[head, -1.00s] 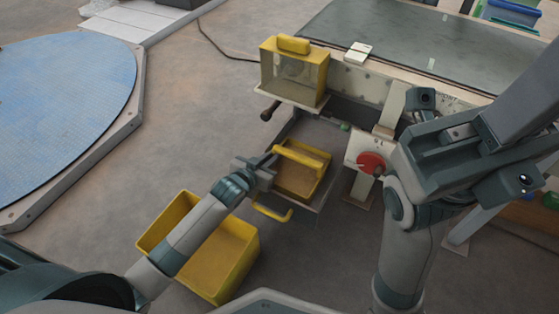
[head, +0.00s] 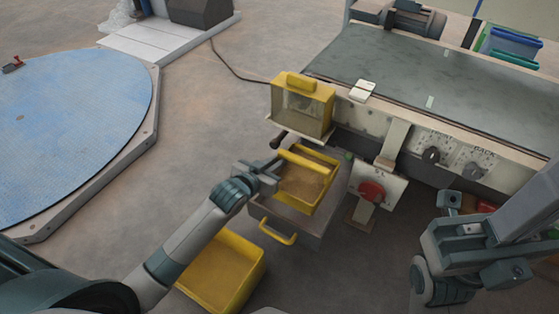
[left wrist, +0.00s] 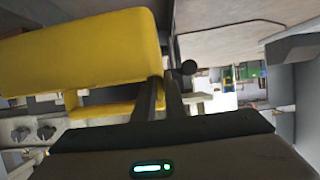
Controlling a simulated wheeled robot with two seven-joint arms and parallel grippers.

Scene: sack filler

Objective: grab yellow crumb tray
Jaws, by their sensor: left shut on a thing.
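In the left wrist view the tray's yellow side (left wrist: 80,55) fills the upper left, beside the fingers (left wrist: 162,92). The exact grip spot is partly hidden. My right arm shows at the lower right; its fingertips do not show.
The grey drawer with a yellow handle (head: 278,232) is below the tray. A larger yellow bin (head: 225,278) stands on the floor under my left forearm. A red knob (head: 371,191) is right of the tray. Floor left of the machine is clear up to the blue round platform (head: 70,140).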

